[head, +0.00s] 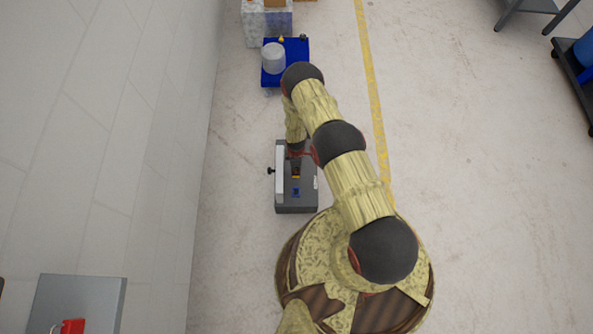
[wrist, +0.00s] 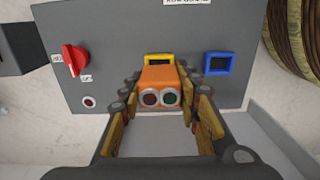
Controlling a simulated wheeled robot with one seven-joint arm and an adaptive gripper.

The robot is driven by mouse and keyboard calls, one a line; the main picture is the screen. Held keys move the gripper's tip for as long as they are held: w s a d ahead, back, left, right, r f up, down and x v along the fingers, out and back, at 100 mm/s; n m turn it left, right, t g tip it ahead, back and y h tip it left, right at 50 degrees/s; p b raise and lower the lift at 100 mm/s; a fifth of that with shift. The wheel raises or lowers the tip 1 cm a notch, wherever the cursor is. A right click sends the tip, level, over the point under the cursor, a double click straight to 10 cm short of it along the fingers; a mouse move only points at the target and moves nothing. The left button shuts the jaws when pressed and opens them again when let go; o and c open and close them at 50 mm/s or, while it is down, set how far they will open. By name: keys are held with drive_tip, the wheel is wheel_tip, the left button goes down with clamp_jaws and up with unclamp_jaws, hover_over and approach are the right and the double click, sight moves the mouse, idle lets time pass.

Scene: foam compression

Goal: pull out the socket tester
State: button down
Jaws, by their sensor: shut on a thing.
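The socket tester (wrist: 158,88) is an orange block with a dark red and a green round light on its near face. In the wrist view it sits between the two fingers of my gripper (wrist: 159,104), which is shut on it. A yellow-framed socket (wrist: 158,58) shows just behind it on the grey panel (wrist: 130,35). The tester hides the lower part of that frame, so I cannot tell how deep it sits. In the head view my gripper is small and mostly hidden by my arm, over the grey box (head: 297,208).
A blue-framed socket (wrist: 219,64) is right of the tester. A red rotary switch (wrist: 74,60) and a small round light (wrist: 89,102) are to the left. In the head view a blue cart (head: 296,50) stands beyond the box, and a wall (head: 130,130) runs along the left.

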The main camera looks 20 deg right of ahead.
drive_tip(key=shift+r+p, duration=1)
drive_tip(key=shift+r, duration=0.9)
